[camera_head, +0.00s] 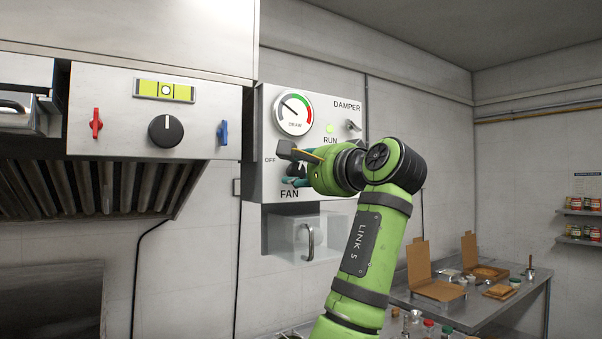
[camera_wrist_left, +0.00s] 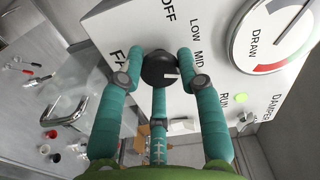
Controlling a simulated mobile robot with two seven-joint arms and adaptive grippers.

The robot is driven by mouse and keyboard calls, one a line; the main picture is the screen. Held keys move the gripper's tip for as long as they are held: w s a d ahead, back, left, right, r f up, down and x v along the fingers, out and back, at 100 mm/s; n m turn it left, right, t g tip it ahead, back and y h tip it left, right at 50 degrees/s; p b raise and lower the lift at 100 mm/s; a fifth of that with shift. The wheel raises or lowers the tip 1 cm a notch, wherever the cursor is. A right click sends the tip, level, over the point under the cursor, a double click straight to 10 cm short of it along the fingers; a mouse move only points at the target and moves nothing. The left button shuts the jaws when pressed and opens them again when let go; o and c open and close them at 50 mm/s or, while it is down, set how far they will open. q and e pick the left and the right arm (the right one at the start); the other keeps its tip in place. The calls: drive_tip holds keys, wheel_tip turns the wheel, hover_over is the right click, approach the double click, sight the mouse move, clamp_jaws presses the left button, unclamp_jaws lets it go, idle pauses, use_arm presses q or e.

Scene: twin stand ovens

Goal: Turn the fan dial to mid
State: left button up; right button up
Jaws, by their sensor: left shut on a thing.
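The fan dial (camera_wrist_left: 158,69) is a round black knob with a white mark on the panel above the FAN lettering. In the wrist view its mark faces right, towards the side with the printed MID; exact alignment is hard to tell. My left gripper (camera_head: 291,167) is shut on the dial, its teal fingers around the knob's rim in the left wrist view (camera_wrist_left: 160,72). In the head view the fingers and wrist hide most of the dial and its scale. My right gripper is not in view.
The grey control panel (camera_head: 268,112) also has a DRAW gauge (camera_head: 294,113), a lit green RUN lamp (camera_head: 329,129) and a DAMPER switch (camera_head: 353,126). A clear box with a handle (camera_head: 311,242) hangs below. A hood panel (camera_head: 215,90) is at left, a steel table (camera_head: 485,310) at right.

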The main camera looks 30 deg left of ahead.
use_arm(q)
drive_tip(key=shift+r, duration=0.1)
idle(0.3)
drive_tip(key=o, duration=1.2)
drive_tip(key=shift+c, duration=0.2)
drive_tip(key=v, duration=1.2)
